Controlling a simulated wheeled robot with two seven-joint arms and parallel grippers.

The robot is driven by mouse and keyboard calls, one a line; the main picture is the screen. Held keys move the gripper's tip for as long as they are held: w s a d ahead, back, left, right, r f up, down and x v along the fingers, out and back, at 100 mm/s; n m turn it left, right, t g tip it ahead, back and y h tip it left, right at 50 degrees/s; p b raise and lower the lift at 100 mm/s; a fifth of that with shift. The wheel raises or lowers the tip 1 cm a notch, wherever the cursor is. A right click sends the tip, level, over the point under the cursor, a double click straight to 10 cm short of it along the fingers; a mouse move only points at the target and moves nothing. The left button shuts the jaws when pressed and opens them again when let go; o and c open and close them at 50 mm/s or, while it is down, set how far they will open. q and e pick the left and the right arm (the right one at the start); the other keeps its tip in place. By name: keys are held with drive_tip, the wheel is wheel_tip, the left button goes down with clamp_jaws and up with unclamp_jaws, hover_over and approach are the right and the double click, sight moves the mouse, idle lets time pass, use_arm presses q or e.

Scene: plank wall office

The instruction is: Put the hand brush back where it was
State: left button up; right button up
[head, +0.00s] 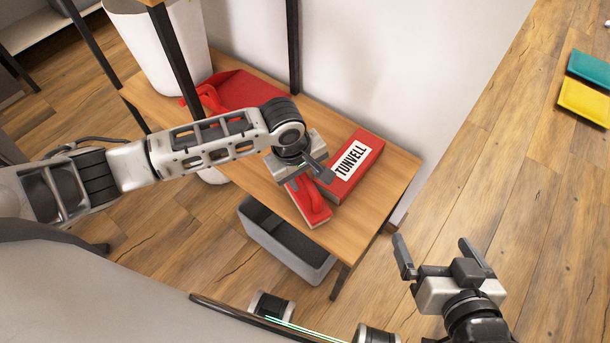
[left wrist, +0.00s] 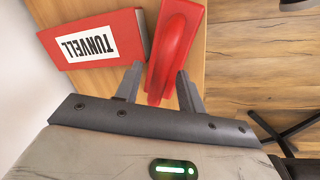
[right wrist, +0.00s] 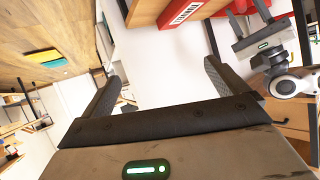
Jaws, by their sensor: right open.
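The red hand brush (head: 314,205) is at the front part of the wooden shelf top (head: 375,210), beside a red box marked TUNVELL (head: 362,150). My left gripper (head: 308,180) is over the brush. My right gripper (head: 436,250) is open and empty, off the shelf's right end, over the floor.
A red dustpan (head: 245,90) lies further back on the shelf, partly behind my left arm. A white bin (head: 165,45) stands at the back left among black posts. A grey fabric box (head: 285,240) is below the shelf. Teal (head: 590,68) and yellow (head: 585,100) items lie far right.

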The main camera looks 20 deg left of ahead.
sight(296, 196)
use_arm(q)
drive_tip(key=p+v, duration=0.3)
drive_tip(key=v, duration=0.7)
drive_tip(key=s+d+f+m+t+h, duration=0.1)
drive_tip(key=s+d+m+t+h, duration=0.35)
drive_tip(key=d, duration=0.45)
drive_tip(key=s+a+r+m+t+y+p, duration=0.2)
drive_tip(key=s+a+r+m+t+p, duration=0.1)
drive_tip(key=a, duration=0.6)
drive_tip(key=s+m+t+p, duration=0.1)
drive_tip(key=s+m+p, duration=0.1)
drive_tip(key=m+p, duration=0.1)
drive_tip(key=shift+s+r+m, duration=0.15)
drive_tip(key=shift+s+m, duration=0.25)
drive_tip(key=shift+m, duration=0.25)
use_arm(e)
drive_tip(key=r, duration=0.2)
drive_tip(key=r+g, duration=0.1)
drive_tip(key=shift+d+r, duration=0.35)
use_arm(q)
drive_tip(key=shift+t+y, duration=0.25)
